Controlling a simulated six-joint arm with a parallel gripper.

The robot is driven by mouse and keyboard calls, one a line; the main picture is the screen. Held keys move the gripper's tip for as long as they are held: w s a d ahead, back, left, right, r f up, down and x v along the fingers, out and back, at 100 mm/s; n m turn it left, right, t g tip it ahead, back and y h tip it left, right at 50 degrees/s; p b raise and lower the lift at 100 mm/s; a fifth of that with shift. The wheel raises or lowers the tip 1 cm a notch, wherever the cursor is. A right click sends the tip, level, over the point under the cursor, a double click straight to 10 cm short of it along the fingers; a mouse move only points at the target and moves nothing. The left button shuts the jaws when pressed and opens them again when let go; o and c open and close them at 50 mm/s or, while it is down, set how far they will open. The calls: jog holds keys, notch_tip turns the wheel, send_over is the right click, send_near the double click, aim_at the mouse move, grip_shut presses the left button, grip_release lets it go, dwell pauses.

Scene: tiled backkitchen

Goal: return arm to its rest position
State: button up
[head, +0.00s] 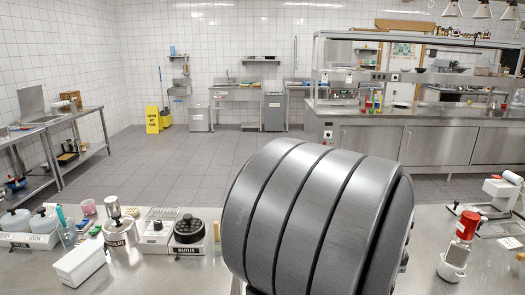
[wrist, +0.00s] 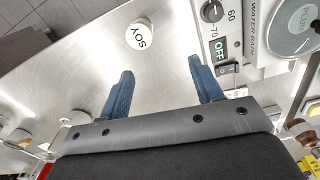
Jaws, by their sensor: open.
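My gripper (wrist: 164,93) shows in the wrist view with its two blue fingers spread apart. It is open, and nothing is between the fingers. A steel counter (wrist: 165,65) lies beyond the fingertips. A large grey rounded part of my own arm fills the lower middle of the head view and hides the counter behind it. The gripper itself is not visible in the head view.
A white container labelled SOY (wrist: 139,33) stands near the left finger. An appliance with an OFF switch (wrist: 222,48) is close to the right finger. The head view shows a waffle maker (head: 189,231), a white box (head: 80,264) and a red-topped dispenser (head: 461,245) on the counter.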

jog(key=w+a+n, duration=0.3)
jog(key=w+a, duration=0.5)
jog(key=a, duration=0.4)
jog(key=w+a+n, duration=0.3)
jog(key=w+a, duration=0.4)
jog(key=a, duration=0.4)
jog(key=shift+w+a+r+n, duration=0.15)
jog(key=shift+w+a+n, duration=0.25)
jog(key=s+d+m, duration=0.2)
jog(key=s+d, duration=0.2)
jog(key=d, duration=0.5)
jog(key=s+d+m, duration=0.2)
jog(key=s+d, duration=0.3)
jog(key=d, duration=0.3)
jog(key=shift+s+d+m, duration=0.15)
jog(key=shift+d+m, duration=0.15)
jog(key=shift+d, duration=0.1)
